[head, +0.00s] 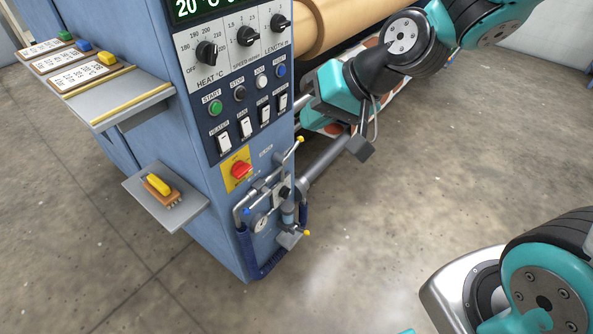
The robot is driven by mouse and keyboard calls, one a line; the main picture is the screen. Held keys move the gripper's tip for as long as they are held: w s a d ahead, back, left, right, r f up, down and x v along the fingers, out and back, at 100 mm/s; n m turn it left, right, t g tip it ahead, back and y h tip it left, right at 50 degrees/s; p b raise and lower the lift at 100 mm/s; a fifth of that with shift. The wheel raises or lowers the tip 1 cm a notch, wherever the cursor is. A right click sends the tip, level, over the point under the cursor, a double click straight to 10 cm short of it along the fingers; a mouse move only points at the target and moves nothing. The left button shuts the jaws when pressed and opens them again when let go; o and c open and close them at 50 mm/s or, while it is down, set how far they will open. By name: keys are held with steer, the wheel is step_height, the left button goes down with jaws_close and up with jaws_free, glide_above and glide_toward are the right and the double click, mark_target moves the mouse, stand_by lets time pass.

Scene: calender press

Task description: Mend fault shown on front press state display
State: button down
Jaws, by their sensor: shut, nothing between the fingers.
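The front press state display (208,7) is cut off by the top edge; green text "20 °C" shows, the rest is out of view. Below it on the press (180,95) are the heat knob (207,53), speed knob (246,37) and length knob (281,22). Under them sit a green start button (215,108), several other buttons and white rocker switches (224,143). A red rotary switch (241,170) sits on a yellow plate. Below is an air unit with a gauge (259,223) and yellow-tipped levers. My gripper (311,103) is shut and empty at the panel's right edge, its tips partly unclear.
A side shelf (130,95) holds printed cards with green, blue and yellow pieces. A lower shelf (190,213) holds a yellow-handled brush (160,188). A tan roller (335,22) lies behind the panel. The concrete floor (350,260) in front is clear.

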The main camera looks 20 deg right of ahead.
steer(key=w+d+f+m+t+b, duration=0.35)
steer(key=w+f+b, duration=0.3)
steer(key=f, duration=0.55)
steer(key=m+t+h+b, duration=0.2)
steer(key=m+t+b, duration=0.1)
steer(key=m+b, duration=0.15)
glide_toward(296, 144)
steer(key=shift+g, duration=0.25)
steer(key=b+x, duration=0.1)
steer(key=x, duration=0.6)
steer(key=shift+a+f+b, duration=0.15)
steer(key=shift+a+b, duration=0.15)
steer(key=shift+b, duration=0.1)
steer(key=shift+w+d+f+m+g+p, duration=0.15)
steer(key=shift+w+f+m+g+p, duration=0.2)
steer(key=shift+f, duration=0.35)
steer(key=shift+r, duration=0.1)
steer(key=shift+w+r+p, duration=0.2)
steer(key=shift+r+p, duration=0.5)
steer(key=shift+p, duration=0.1)
